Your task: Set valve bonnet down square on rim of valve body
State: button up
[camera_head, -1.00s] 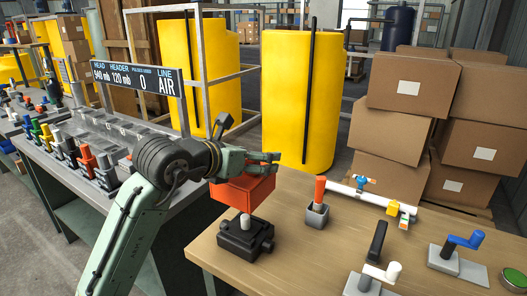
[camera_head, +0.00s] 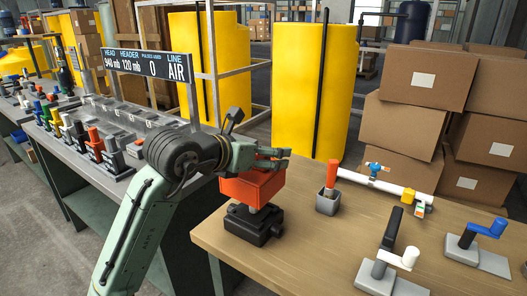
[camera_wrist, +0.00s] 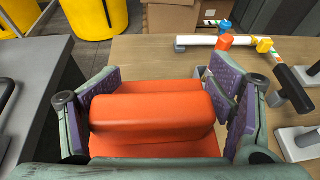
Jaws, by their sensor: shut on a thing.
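The valve bonnet (camera_head: 252,188) is an orange block. My gripper (camera_head: 276,160) is shut on it and holds it over the valve body (camera_head: 252,228), a black block on the wooden bench. In the wrist view the bonnet (camera_wrist: 152,115) lies between the two purple finger pads and looks roughly level. A pale stem shows between the bonnet's underside and the body. The bonnet is just above the body, and I cannot tell whether they touch. The body's rim is mostly hidden under the bonnet, and the body is out of sight in the wrist view.
A grey cup with an orange-topped piece (camera_head: 328,195) stands right of the body. A white pipe (camera_head: 380,183) with blue and yellow fittings lies behind it. Lever fixtures (camera_head: 393,262) stand at the right. The bench's left edge is close to the body.

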jog(key=shift+f+b, duration=0.5)
jog(key=shift+f, duration=0.35)
jog(key=shift+b, duration=0.3)
dwell(0.5)
jog(key=c, duration=0.6)
jog(key=shift+b, duration=0.4)
jog(key=shift+c, duration=0.4)
jog(key=shift+f+b, duration=1.65)
jog(key=shift+b, duration=0.2)
jog(key=shift+r, duration=0.25)
